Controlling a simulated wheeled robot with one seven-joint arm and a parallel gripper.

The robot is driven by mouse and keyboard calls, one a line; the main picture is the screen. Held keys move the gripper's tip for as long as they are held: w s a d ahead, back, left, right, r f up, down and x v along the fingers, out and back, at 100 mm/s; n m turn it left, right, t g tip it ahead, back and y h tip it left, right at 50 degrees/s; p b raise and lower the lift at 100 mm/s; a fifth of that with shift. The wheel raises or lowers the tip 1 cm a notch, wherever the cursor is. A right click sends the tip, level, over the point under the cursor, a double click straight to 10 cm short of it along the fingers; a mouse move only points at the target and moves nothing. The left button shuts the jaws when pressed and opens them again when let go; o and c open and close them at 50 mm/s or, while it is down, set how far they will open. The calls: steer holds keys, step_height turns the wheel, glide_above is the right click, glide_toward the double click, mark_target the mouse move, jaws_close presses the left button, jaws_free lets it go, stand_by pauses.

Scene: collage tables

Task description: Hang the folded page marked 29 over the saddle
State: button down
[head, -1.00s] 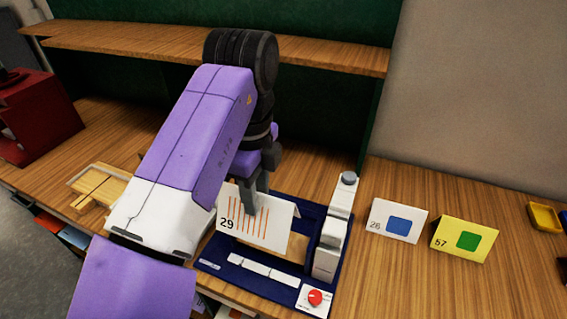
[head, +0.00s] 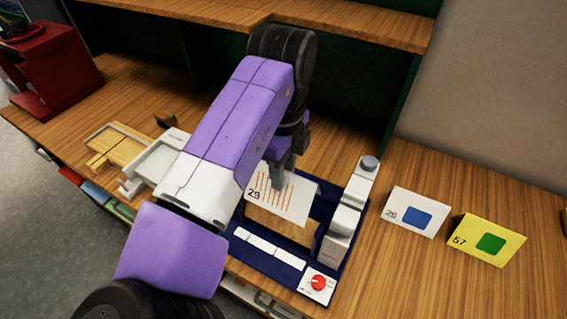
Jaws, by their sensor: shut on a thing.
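The folded page marked 29 (head: 292,205) is white with orange stripes. My gripper (head: 279,182) is shut on it near its upper fold and holds it above a dark blue device (head: 333,245). A wooden-toned area (head: 296,228) shows in the device below the page. I cannot tell which part is the saddle, or whether the page touches anything beneath it. My arm hides part of the device's left side.
Folded pages marked 26 (head: 416,213) and 57 (head: 486,241) stand to the right. A white and grey post (head: 347,220) rises at the device's right side, with a red knob (head: 318,282) in front. A pale wooden tray (head: 120,148) lies left. A shelf (head: 180,12) overhangs the back.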

steer(key=shift+f+b, duration=3.4)
steer(key=shift+f, duration=3)
steer(key=c, duration=0.9)
jaws_free()
steer(key=shift+c, duration=0.2)
step_height(320, 180, up, 8)
steer(key=shift+f+b, duration=0.1)
steer(key=shift+b, duration=0.6)
steer(key=shift+s, duration=0.1)
